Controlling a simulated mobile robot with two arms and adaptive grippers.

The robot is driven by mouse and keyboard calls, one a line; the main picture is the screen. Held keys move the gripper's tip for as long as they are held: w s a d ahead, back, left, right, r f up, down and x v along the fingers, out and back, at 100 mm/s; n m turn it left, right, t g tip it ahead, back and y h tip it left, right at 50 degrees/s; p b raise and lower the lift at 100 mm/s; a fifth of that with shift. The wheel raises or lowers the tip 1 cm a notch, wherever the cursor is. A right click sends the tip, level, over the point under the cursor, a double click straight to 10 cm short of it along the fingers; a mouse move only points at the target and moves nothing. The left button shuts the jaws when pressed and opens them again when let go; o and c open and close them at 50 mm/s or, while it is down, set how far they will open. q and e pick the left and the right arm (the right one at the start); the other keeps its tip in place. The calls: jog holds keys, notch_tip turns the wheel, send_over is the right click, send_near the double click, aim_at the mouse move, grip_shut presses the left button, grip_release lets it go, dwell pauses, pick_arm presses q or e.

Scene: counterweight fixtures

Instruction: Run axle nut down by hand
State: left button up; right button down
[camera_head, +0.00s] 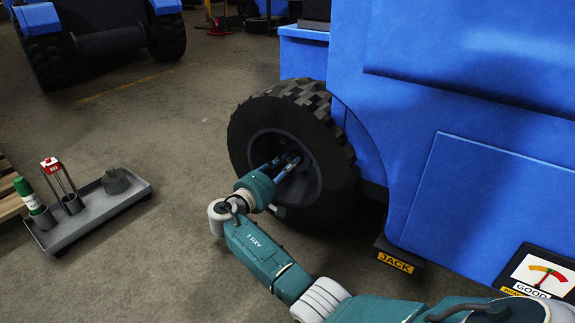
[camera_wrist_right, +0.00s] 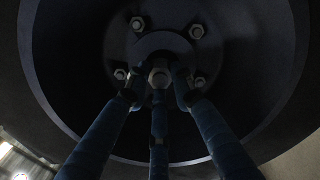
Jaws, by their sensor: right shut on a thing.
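My right gripper (camera_head: 288,164) reaches into the hub of the black wheel (camera_head: 262,112) on the blue vehicle. In the right wrist view its three blue fingers (camera_wrist_right: 158,88) are closed around the axle nut (camera_wrist_right: 159,76) at the middle of the hub. The nut sits on the axle end below a round dark cap shape (camera_wrist_right: 163,45). Several lug nuts (camera_wrist_right: 137,23) ring the hub around it. In the head view the fingers hide the nut. I cannot tell how deep its thread is engaged. My left gripper is not in view.
A grey tray (camera_head: 98,212) on the floor at left holds a green bottle (camera_head: 27,193), a red-topped tool (camera_head: 52,165) and a grey block (camera_head: 115,180). A JACK label (camera_head: 395,262) and a gauge sign (camera_head: 541,276) are on the right. The floor between tray and wheel is clear.

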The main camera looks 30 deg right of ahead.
jog(key=shift+s+d+f, duration=0.1)
jog(key=shift+s+d, duration=0.1)
jog(key=c, duration=1.5)
grip_release()
jog(key=v, duration=0.7)
jog(key=shift+s+a, duration=0.1)
jog(key=shift+a, duration=0.2)
